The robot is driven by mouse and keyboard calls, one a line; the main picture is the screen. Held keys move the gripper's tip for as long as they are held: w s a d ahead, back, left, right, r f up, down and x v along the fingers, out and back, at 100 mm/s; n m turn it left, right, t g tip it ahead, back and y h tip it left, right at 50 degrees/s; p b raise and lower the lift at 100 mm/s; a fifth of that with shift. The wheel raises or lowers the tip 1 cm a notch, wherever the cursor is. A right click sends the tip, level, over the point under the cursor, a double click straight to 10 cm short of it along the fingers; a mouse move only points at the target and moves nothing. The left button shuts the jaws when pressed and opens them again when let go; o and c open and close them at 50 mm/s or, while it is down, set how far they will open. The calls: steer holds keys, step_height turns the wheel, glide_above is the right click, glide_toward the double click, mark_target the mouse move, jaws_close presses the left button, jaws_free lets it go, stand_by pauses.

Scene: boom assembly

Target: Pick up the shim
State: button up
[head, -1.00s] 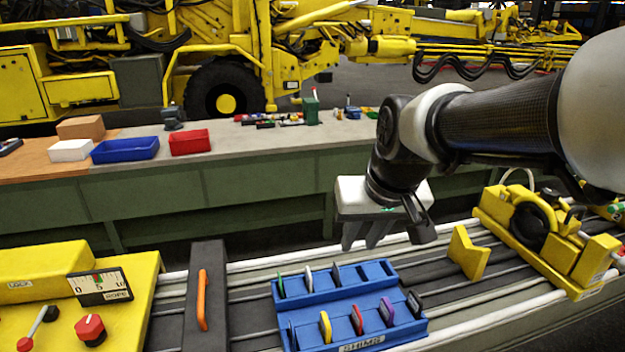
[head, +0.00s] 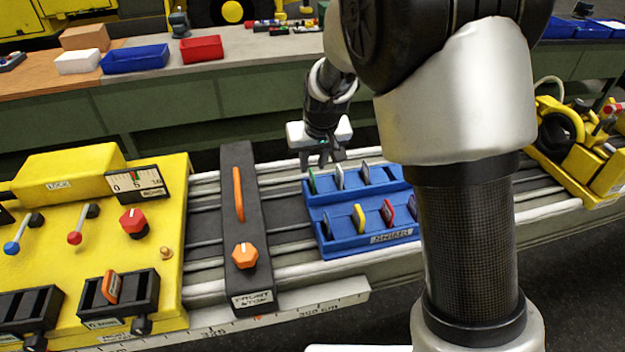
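A blue rack (head: 345,247) holds upright thin shims in two rows. The back row has a green shim (head: 312,182), a white shim (head: 339,176) and a grey shim (head: 365,173). The front row shows a blue shim (head: 326,226), a yellow shim (head: 359,217), a red shim (head: 387,212) and a purple one (head: 412,206) partly behind my arm. The rack's right end is hidden by my arm. My gripper (head: 323,158) points down at the rack's back edge, close to the green and white shims. Its fingers look apart, with nothing visible between them.
A black stop bar with an orange handle (head: 238,195) stands left of the rack. A yellow panel (head: 60,260) with knobs, a gauge and black slotted holders lies further left; one holder has an orange piece (head: 111,287). A yellow machine part (head: 575,150) sits right.

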mark_target(312, 173)
steer(key=x, duration=0.6)
steer(key=shift+w+d+f, duration=0.1)
steer(key=shift+f, duration=0.15)
jaws_close()
